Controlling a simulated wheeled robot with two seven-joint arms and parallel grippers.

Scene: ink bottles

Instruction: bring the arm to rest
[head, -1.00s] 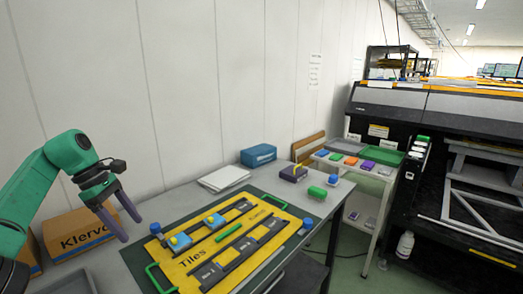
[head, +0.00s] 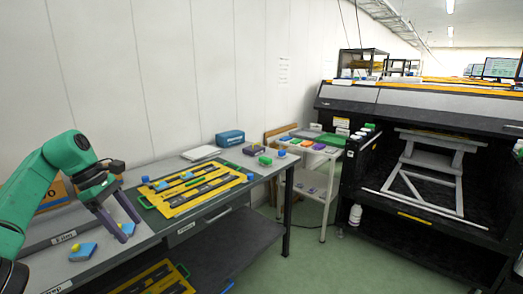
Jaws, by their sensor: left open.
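My left arm is green and comes in from the left. A blue block with a yellow knob (head: 83,251) lies on the table, left of and below the fingertips in the picture. The yellow board (head: 205,202) lies on the table to the right of the gripper, with blue pieces with yellow knobs on it and green handles. My right gripper is not in view.
A blue box (head: 230,137) and white sheets (head: 201,153) lie at the back by the wall. A white cart (head: 318,156) with coloured blocks stands beyond the table. A large black printer (head: 420,115) fills the right. Green floor (head: 300,255) is open between them.

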